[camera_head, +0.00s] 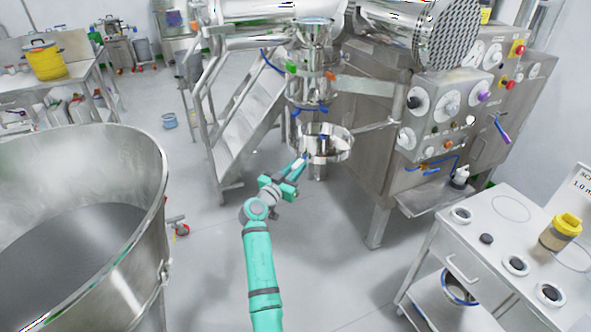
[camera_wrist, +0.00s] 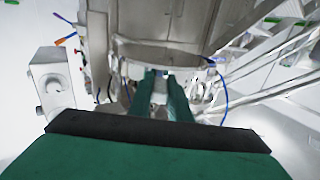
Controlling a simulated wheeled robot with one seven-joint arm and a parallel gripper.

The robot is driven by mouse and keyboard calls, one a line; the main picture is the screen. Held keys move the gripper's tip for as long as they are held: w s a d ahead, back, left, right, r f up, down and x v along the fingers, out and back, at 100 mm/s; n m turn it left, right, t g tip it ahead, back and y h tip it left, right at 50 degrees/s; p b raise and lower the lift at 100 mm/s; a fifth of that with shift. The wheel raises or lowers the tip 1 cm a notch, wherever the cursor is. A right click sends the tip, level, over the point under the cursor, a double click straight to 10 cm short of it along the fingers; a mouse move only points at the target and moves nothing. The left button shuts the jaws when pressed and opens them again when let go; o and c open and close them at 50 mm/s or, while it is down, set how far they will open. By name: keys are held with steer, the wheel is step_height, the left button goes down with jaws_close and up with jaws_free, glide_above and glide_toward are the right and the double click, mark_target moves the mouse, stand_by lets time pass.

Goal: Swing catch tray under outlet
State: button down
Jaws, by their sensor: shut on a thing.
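The catch tray (camera_head: 337,153) is a round, shiny metal dish on a swing arm from the machine. It sits below the outlet (camera_head: 311,92), a stack of metal cylinders with blue, green and orange fittings; in the head view the tray's middle appears a little right of the outlet's. My gripper (camera_head: 301,164) is at the tray's near left edge, shut on the tray. In the wrist view the gripper (camera_wrist: 160,88) has its fingers up against the tray's rim (camera_wrist: 165,56). The exact grip point is hidden by the fingers.
The machine's control panel (camera_head: 455,105) with knobs stands right of the tray. A metal stair (camera_head: 240,110) is at the left. A large steel bowl (camera_head: 150,200) stands near left. A white cart (camera_head: 500,235) with a yellow-lidded jar (camera_head: 561,231) is at the right. Floor between is clear.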

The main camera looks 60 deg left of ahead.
steer(key=shift+f, duration=0.25)
steer(key=c, duration=1.6)
jaws_free()
steer(key=shift+w, duration=0.1)
steer(key=shift+c, duration=0.2)
steer(key=shift+d+r, duration=0.1)
steer(key=v, duration=1.1)
steer(key=shift+w, duration=0.1)
